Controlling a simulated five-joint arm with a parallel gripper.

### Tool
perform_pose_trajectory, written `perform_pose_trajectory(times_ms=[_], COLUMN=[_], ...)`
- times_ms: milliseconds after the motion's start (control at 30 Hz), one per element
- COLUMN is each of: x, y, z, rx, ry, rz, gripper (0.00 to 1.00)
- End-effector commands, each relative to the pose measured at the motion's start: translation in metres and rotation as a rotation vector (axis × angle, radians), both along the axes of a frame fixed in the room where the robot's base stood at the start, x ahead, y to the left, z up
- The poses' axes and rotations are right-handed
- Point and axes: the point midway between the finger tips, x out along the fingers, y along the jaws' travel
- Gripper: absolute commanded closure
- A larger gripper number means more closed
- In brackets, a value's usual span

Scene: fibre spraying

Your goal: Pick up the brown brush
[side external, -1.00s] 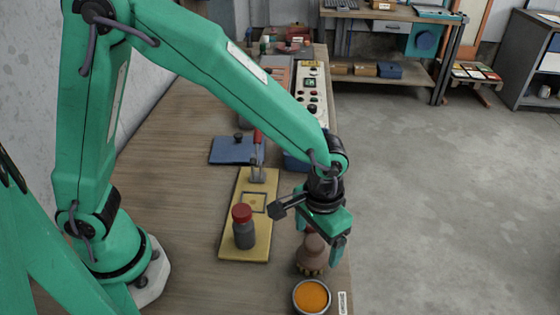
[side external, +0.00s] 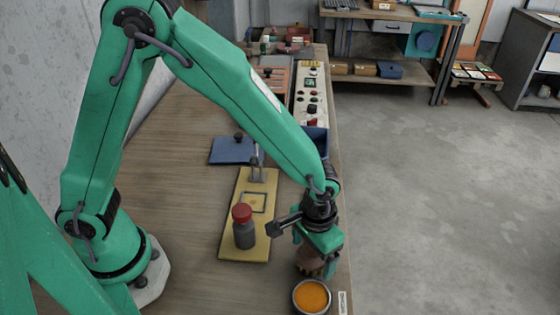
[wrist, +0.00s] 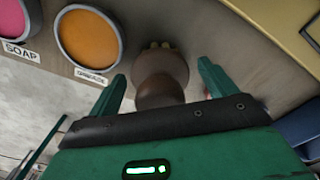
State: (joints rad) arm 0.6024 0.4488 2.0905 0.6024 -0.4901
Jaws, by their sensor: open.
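The brown brush (side external: 309,262) stands on the bench near its right edge, just behind the bowl of orange stuff, in the side external view. It also shows in the wrist view (wrist: 160,80), between my two fingers. My gripper (side external: 318,258) is lowered over the brush, with its fingers on either side. In the wrist view my gripper (wrist: 165,85) is open, with a gap between each finger and the brush. The brush's upper part is partly hidden by my gripper in the side external view.
A bowl of orange stuff (side external: 311,297) stands close in front of the brush. A control panel (side external: 311,98) and a blue pad (side external: 235,150) are farther back. The bench's right edge is close.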

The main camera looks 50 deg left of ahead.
Motion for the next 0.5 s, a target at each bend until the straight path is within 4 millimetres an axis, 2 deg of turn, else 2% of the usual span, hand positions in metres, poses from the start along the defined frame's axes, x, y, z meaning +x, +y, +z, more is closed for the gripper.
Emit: perform_pose_trajectory(times_ms=[367,500], x=[0.0001,0.0001], y=[0.0000,0.0000], z=[0.0003,0.0004], rx=[0.000,0.000], ry=[0.000,0.000], rz=[0.000,0.000], gripper=[0.16,0.44])
